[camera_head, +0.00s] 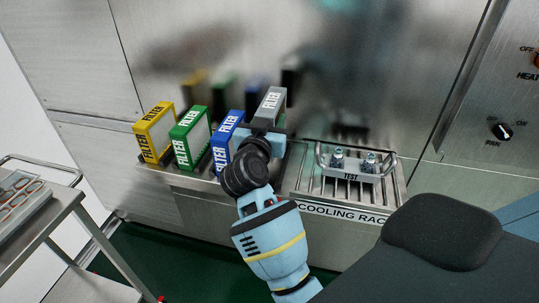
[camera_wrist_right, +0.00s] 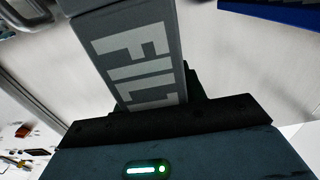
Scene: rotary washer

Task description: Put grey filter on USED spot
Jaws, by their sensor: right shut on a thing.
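The grey filter (camera_head: 270,107), with "FILTER" on its side, is held by my right gripper (camera_head: 263,133) at the right end of a row of filters. It sits higher in the picture than its neighbours and appears raised. In the right wrist view the grey filter (camera_wrist_right: 135,50) fills the space between the jaws, which are shut on it. Its lower end is hidden by the gripper in the head view. No spot marked USED shows in either view. My left gripper is not in view.
Yellow (camera_head: 153,133), green (camera_head: 190,137) and blue (camera_head: 226,140) filters stand left of the grey one. A cooling rack (camera_head: 305,185) with a metal TEST holder (camera_head: 350,174) lies to the right. A metal cart (camera_head: 70,215) is at the left. A steel wall stands behind.

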